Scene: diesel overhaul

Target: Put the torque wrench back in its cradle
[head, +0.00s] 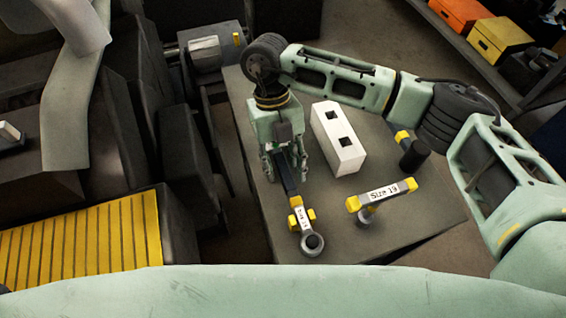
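The torque wrench (289,181) has a dark shaft and ends in a grey ring head (312,243). It is on or just above the grey table, pointing toward the front edge; I cannot tell which. Two yellow blocks (295,223) flank a white label near its head; I cannot tell whether they belong to a cradle. My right gripper (284,172) points down over the rear part of the shaft, one finger on each side. Whether the fingers press on it is unclear. My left arm shows at the upper left, but its gripper is not visible.
A "Size 19" bar with yellow ends (383,194) stands on the grey table (400,235). Behind it are a white block with two square holes (343,152) and a black cylinder with a yellow end (414,154). Orange and yellow boxes (497,41) sit on a shelf.

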